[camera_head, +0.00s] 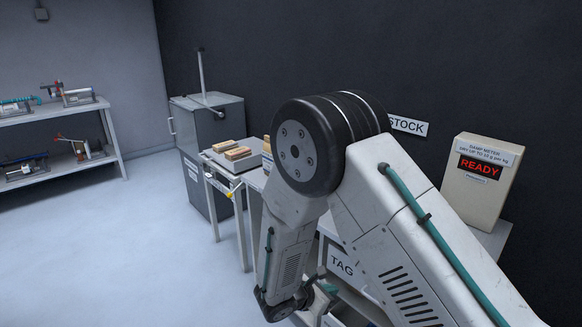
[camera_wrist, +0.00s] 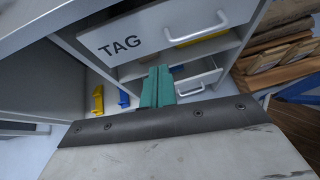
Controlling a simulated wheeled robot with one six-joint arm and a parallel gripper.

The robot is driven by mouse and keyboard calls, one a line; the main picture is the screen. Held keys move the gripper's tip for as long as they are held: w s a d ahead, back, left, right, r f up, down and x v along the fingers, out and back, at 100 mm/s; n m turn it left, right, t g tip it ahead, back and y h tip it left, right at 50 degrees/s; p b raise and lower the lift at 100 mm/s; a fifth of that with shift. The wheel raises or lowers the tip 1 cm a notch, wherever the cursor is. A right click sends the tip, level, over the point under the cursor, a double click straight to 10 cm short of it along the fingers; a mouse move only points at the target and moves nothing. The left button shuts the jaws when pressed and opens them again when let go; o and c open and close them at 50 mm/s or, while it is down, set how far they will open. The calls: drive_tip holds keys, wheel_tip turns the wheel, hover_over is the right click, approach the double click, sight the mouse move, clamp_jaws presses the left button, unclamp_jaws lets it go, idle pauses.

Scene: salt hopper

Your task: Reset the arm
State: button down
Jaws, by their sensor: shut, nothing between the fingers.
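My gripper (camera_wrist: 157,86) shows in the wrist view as two teal fingers pressed together, with nothing between them. It is in front of a grey cabinet, just below the drawer front marked TAG (camera_wrist: 150,38) and close to a lower drawer (camera_wrist: 200,84) with a white handle. The fingers seem apart from both, but the exact gap cannot be told. In the head view my arm is bent at a large black joint and reaches down beside the TAG drawer (camera_head: 342,266). My arm hides much of the bench there.
The damp meter (camera_head: 480,180) reads READY at the right. Pale blocks (camera_head: 237,153) lie on the bench, beside a grey bin (camera_head: 210,120). A shelf (camera_head: 50,110) with devices stands far left. Stacked brown pieces (camera_wrist: 280,55) lie right of the drawers. Floor at left is clear.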

drive_tip(key=s+d+r+m+g+y, duration=0.1)
drive_tip(key=s+d+r+m+y, duration=0.2)
drive_tip(key=s+r+m, duration=0.5)
drive_tip(key=s+d+r+m+g+y, duration=0.2)
drive_tip(key=s+d+r+m, duration=0.4)
drive_tip(key=s+r, duration=0.6)
drive_tip(key=s+d+r+m+g+y, duration=0.2)
drive_tip(key=s+d+r+m+y, duration=0.3)
drive_tip(key=s+r+m, duration=0.5)
drive_tip(key=shift+r+m, duration=0.3)
drive_tip(key=shift+r, duration=1.65)
